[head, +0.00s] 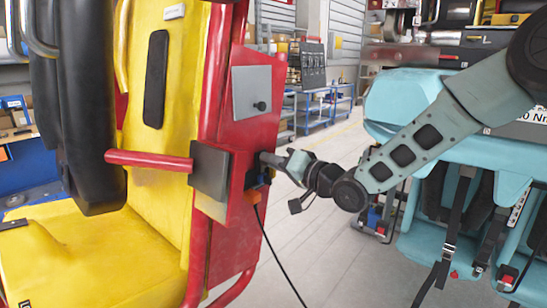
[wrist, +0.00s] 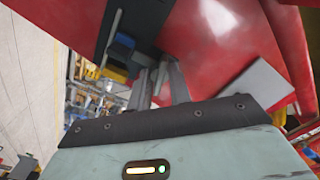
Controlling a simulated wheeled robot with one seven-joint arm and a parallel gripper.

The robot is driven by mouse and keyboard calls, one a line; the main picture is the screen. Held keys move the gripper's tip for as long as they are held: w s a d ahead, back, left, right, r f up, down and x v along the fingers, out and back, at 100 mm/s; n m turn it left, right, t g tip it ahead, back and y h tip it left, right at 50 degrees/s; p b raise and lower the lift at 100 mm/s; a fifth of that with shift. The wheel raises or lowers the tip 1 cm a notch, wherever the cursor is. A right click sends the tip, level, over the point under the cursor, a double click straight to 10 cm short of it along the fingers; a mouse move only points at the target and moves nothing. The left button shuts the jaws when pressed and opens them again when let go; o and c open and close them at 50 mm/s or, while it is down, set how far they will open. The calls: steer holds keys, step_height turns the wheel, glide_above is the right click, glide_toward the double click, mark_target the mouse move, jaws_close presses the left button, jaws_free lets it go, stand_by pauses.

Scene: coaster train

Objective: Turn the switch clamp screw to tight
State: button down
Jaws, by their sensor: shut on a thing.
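My gripper (head: 268,160) reaches from the right to the side of a red housing on the yellow and red train seat. In the wrist view its two grey fingers (wrist: 168,82) are close together, shut at a dark bracket (wrist: 140,38) on the red housing. The clamp screw is hidden between and behind the fingertips, so its turn cannot be read. A small switch with a blue body (wrist: 121,48) sits beside the fingers. In the head view its orange connector (head: 252,196) shows just below my gripper, with a black cable hanging from it.
A turquoise seat unit (head: 420,95) stands right. Open floor (head: 335,255) lies between.

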steer(key=shift+f+m, duration=0.15)
steer(key=shift+m, duration=0.55)
steer(key=shift+s+p, duration=0.1)
steer(key=shift+p, duration=0.25)
steer(key=c, duration=1.6)
jaws_free()
steer(key=shift+o, duration=0.2)
steer(key=shift+d, duration=0.1)
steer(key=b+v, duration=0.2)
steer(key=v, duration=1.5)
steer(key=shift+b, duration=0.35)
steer(key=shift+s, duration=0.15)
